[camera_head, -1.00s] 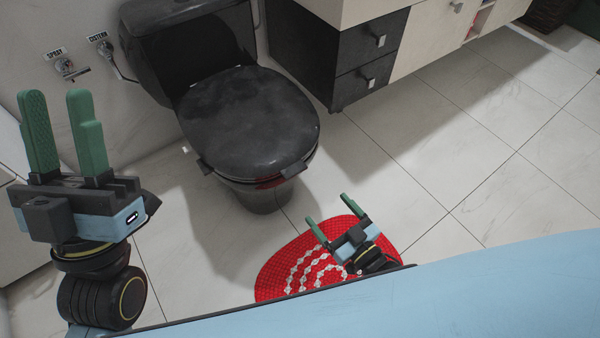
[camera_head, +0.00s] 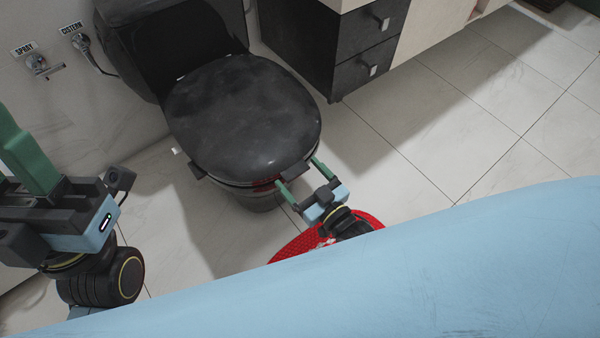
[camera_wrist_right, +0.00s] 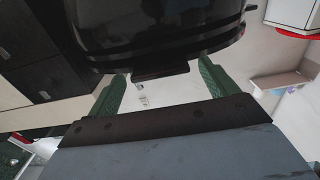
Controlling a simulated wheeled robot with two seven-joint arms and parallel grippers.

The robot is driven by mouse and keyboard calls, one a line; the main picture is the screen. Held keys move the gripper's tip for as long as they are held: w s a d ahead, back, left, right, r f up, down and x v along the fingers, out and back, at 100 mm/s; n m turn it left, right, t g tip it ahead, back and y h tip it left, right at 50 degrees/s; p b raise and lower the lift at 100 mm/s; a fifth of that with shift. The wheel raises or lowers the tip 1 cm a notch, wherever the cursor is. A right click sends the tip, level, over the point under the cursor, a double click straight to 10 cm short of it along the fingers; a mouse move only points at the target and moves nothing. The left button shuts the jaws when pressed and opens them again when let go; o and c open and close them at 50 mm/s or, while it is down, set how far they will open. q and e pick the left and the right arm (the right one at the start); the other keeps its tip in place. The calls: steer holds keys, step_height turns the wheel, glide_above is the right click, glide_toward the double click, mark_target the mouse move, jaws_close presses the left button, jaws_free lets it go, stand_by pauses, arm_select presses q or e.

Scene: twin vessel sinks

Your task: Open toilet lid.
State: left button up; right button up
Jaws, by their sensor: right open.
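The toilet's black lid (camera_head: 243,115) is down over the bowl in the head view. It has small tabs at its front edge, and the right tab (camera_head: 296,169) is close to my right gripper (camera_head: 301,174). My right gripper is open, its two green fingers apart at the lid's front edge. In the right wrist view, the tab (camera_wrist_right: 160,70) shows between the spread fingers (camera_wrist_right: 160,82), beneath the dark rim; contact cannot be told. My left gripper (camera_head: 20,150) is at the left edge of the head view, partly cut off, with one green finger clearly visible.
A dark drawer cabinet (camera_head: 345,45) stands right of the toilet. A red mat (camera_head: 290,250) lies on the floor, partly hidden by my body and right arm. Spray and cistern valves (camera_head: 38,64) are on the wall at left. Tiled floor (camera_head: 440,125) is clear at right.

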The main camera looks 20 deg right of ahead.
steer(key=shift+s, duration=0.1)
steer(key=c, duration=1.4)
steer(key=shift+r, duration=0.1)
